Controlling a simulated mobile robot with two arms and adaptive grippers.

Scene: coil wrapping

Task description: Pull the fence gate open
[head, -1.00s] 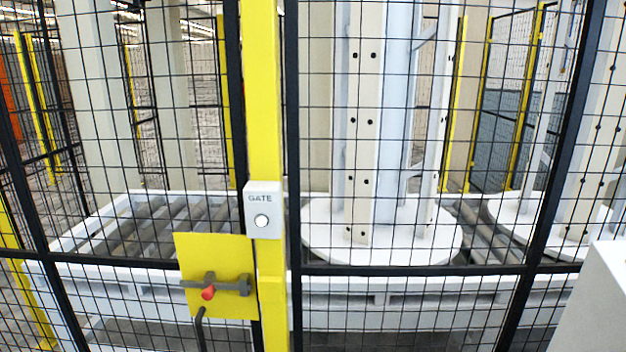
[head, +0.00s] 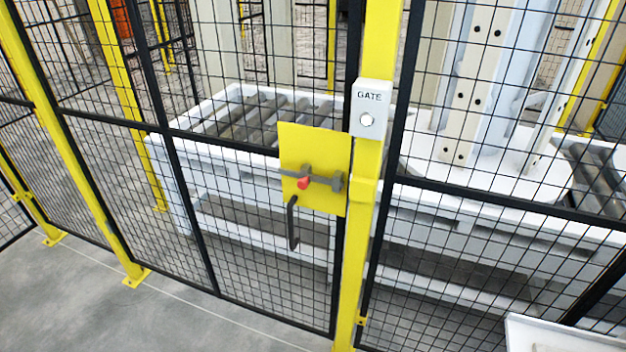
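The fence gate (head: 172,155) is a black-framed mesh panel left of a yellow post (head: 369,190). It looks shut, its right edge close against the post. A yellow latch plate (head: 318,150) sits on that edge, with a grey bolt (head: 325,181) and a red knob (head: 303,183). A dark handle (head: 292,224) hangs below the bolt. A white box marked GATE (head: 370,108) with a round button is on the post. Neither of my grippers is in view.
Behind the fence stands a white roller conveyor (head: 190,200) with a round white turntable (head: 440,165). Yellow posts (head: 115,150) with floor feet stand at left. Grey floor (head: 150,315) is clear in front of the gate. A white panel edge (head: 560,335) shows at the lower right.

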